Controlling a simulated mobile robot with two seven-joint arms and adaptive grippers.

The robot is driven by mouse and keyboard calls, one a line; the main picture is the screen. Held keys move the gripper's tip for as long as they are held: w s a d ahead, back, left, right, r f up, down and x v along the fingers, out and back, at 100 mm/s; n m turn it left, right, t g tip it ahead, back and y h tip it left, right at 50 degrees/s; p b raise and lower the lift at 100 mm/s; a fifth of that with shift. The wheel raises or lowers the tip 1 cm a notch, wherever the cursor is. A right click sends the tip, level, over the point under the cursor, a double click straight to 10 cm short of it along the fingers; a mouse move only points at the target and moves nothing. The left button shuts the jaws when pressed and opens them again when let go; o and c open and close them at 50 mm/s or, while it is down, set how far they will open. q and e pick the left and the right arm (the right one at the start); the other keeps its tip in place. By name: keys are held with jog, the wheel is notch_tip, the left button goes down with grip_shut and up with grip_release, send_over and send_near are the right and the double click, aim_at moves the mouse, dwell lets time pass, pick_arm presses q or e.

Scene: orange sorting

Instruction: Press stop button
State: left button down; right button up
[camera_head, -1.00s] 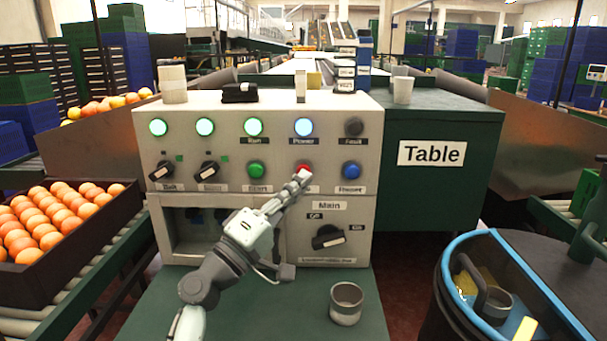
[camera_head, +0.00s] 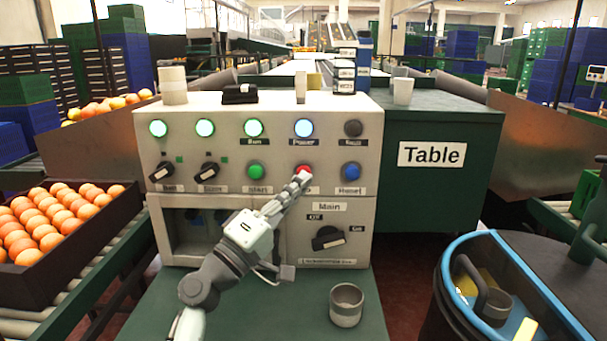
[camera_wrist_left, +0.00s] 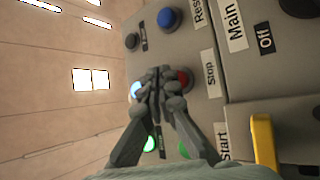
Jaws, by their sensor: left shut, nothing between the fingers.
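The red stop button (camera_head: 303,168) is on the front of the beige control panel (camera_head: 220,108), between the green start button (camera_head: 257,171) and the blue reset button (camera_head: 350,171). My left gripper (camera_head: 303,178) is shut and empty, its fingertips in front of the red button and partly hiding it. In the left wrist view the red button (camera_wrist_left: 184,78) shows beside the shut fingers (camera_wrist_left: 160,76), next to the "Stop" label (camera_wrist_left: 211,73). I cannot tell whether the fingertips touch the button. My right gripper is not in view.
The main rotary switch (camera_head: 328,238) is below the buttons, right of my left arm. A grey cup (camera_head: 346,304) stands on the green surface (camera_head: 290,318) in front. Several lamps, one of them white-blue (camera_head: 303,127), line the panel's top. A crate of oranges (camera_head: 125,212) is at left.

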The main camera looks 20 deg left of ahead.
pick_arm(q)
jog(key=shift+w, duration=0.1)
jog(key=shift+w+a+b, duration=0.15)
jog(key=shift+w+b, duration=0.15)
jog(key=shift+w+a, duration=0.15)
jog(key=shift+w, duration=0.4)
dwell(1.0)
jog(key=shift+s, duration=0.1)
jog(key=shift+s+d, duration=0.3)
jog(key=shift+s, duration=0.55)
jog(key=s, duration=0.2)
jog(key=s+d, duration=0.1)
jog(key=s, duration=0.1)
jog(key=shift+s+d+b, duration=0.15)
jog(key=shift+s+b, duration=0.15)
jog(key=shift+s, duration=0.1)
dwell(0.6)
